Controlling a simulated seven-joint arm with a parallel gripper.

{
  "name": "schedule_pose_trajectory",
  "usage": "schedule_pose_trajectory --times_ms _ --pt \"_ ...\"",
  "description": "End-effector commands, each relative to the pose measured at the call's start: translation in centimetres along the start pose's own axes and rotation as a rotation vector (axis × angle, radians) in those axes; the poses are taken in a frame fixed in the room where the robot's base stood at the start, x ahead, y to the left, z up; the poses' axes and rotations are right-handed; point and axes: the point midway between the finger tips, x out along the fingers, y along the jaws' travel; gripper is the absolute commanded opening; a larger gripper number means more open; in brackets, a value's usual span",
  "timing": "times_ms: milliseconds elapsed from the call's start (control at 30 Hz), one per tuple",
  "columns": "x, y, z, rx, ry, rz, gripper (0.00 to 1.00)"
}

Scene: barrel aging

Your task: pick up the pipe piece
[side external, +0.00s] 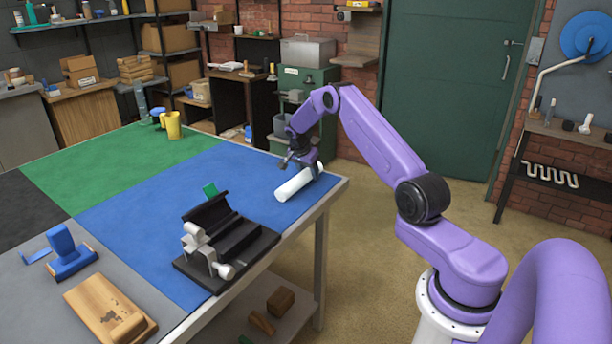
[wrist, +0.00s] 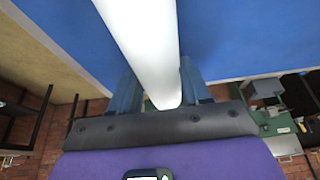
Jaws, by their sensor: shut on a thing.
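The pipe piece (side external: 297,184) is a white cylinder over the blue part of the table, near its right corner. My gripper (side external: 301,163) is at the pipe's far end, coming from above and behind. In the wrist view, the pipe (wrist: 146,45) runs from the top edge down between the two fingers of my gripper (wrist: 156,90). The fingers are shut on it, one on each side. I cannot tell whether the pipe touches the table or is slightly raised.
A black vise-like holder (side external: 224,241) with white clamp parts stands on the blue area to the left. A yellow mug (side external: 173,126) is on the green area. A wooden block (side external: 108,309) and a blue tool (side external: 69,252) lie at the front left. The blue area between holder and pipe is clear.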

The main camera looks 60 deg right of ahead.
Motion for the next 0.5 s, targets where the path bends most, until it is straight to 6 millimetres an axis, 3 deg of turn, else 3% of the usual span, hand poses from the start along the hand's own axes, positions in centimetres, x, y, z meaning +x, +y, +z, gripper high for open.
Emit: schedule_pose_trajectory --times_ms 267,500 --pt "-2.8 -0.1 -1.2 0.001 0.002 -0.003 0.06" --pt "-6.4 2.3 -1.1 0.001 0.001 -0.003 0.06"
